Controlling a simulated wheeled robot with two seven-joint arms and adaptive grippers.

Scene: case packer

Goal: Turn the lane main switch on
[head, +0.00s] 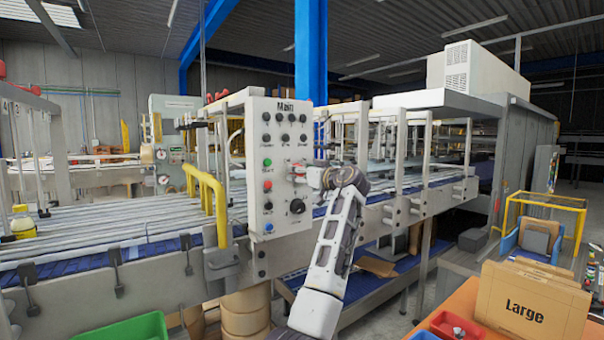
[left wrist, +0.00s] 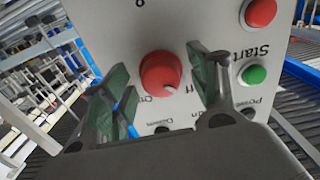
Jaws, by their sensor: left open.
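The panel marked "Main" (head: 279,150) stands upright at the conveyor line, with rows of small black knobs and coloured buttons. My left gripper (head: 312,178) reaches its right side from the right; the arm hides part of that side. In the left wrist view the panel appears upside down. There a round red knob (left wrist: 160,72) with a pale mark on its lower right edge sits between the two green-padded fingers of my left gripper (left wrist: 160,88). The fingers are open, with a gap on both sides. Lettering near the knob is partly hidden; "ff" shows. My right gripper is out of view.
A larger black knob (head: 297,206) and a blue button (head: 268,227) sit low on the panel. A green button (left wrist: 253,75) is beside the fingers. A yellow guard rail (head: 206,185) stands left of the panel. A "Large" carton (head: 535,300) is at lower right.

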